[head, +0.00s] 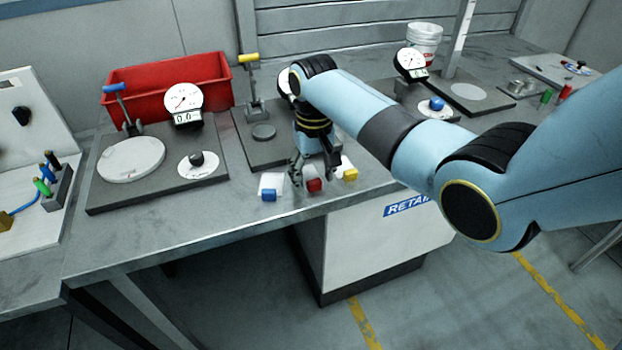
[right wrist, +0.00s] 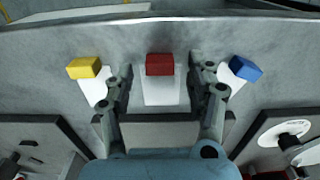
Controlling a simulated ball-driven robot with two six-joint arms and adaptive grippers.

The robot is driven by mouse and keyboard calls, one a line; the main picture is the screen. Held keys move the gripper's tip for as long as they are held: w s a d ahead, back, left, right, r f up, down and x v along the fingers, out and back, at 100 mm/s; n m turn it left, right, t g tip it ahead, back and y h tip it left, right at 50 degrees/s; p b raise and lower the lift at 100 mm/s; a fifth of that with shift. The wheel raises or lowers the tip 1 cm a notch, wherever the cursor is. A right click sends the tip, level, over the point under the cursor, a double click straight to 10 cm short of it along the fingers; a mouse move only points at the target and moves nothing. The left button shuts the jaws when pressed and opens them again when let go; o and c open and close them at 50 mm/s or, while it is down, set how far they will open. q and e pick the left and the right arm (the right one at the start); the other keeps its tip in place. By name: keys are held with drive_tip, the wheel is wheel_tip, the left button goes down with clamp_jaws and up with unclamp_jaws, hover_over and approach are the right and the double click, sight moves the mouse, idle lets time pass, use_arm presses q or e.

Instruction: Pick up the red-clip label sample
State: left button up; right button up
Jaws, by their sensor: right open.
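The red-clip label sample is a white label with a red clip (head: 314,185) near the front edge of the table; the red clip also shows in the right wrist view (right wrist: 159,64), with its white label (right wrist: 161,92) below it. My right gripper (head: 313,180) is over this sample, and in the right wrist view its open fingers (right wrist: 160,80) stand on either side of the label, with no visible contact. A blue-clip sample (head: 268,195) lies to the left and a yellow-clip sample (head: 350,174) to the right in the head view. My left gripper is not in view.
The table's front edge (head: 200,242) is close to the samples. Dial gauges on dark plates, one with a round white disc (head: 131,159), stand at the left. A red bin (head: 212,75) is behind. A white bucket (head: 424,38) stands at the back right.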

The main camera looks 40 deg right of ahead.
drive_tip(key=shift+f, duration=0.4)
drive_tip(key=c, duration=0.9)
